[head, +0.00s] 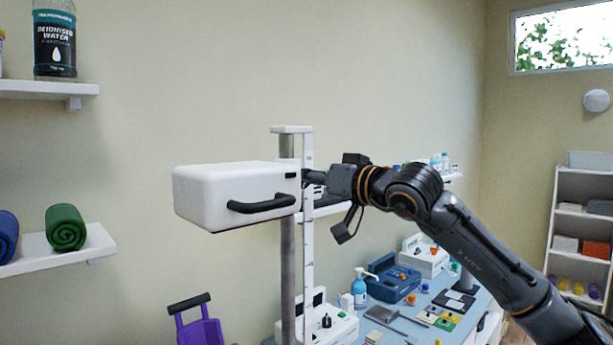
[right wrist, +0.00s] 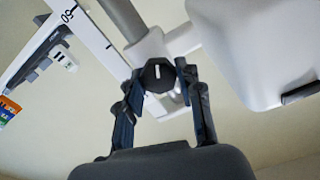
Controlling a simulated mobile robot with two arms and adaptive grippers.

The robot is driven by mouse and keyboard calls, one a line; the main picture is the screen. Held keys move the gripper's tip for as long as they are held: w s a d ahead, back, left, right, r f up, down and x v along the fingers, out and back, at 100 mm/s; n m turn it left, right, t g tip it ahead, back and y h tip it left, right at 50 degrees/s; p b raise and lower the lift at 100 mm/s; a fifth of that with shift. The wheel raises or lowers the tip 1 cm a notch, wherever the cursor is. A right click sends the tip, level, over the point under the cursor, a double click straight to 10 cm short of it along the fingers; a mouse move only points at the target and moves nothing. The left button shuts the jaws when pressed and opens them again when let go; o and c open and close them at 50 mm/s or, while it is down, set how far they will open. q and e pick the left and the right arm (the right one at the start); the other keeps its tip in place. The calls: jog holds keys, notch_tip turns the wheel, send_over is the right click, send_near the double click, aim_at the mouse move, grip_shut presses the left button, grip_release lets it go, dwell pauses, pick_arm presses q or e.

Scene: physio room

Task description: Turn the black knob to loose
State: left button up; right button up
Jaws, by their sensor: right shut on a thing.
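The black knob (right wrist: 158,76) has a short white mark, which points up in the right wrist view. It sits on the side of the metal post (right wrist: 124,18), beside the white housing (right wrist: 265,50). My right gripper (right wrist: 159,72) is shut on the knob, with one finger on each side. In the head view, my right gripper (head: 314,182) reaches in from the right at the post (head: 287,260), just behind the white housing (head: 222,188) with its black handle (head: 262,203). The knob is hidden there. Any loose or tight label is not readable. My left gripper is not in view.
A white ruled scale (head: 308,240) stands along the post. Below is a blue table (head: 455,318) crowded with devices and a pump bottle (head: 360,290). Wall shelves with a green roll (head: 66,228) are at left.

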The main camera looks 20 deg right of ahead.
dwell(0.4)
jog(key=o, duration=1.2)
jog(key=shift+w, duration=0.1)
jog(key=v, duration=1.2)
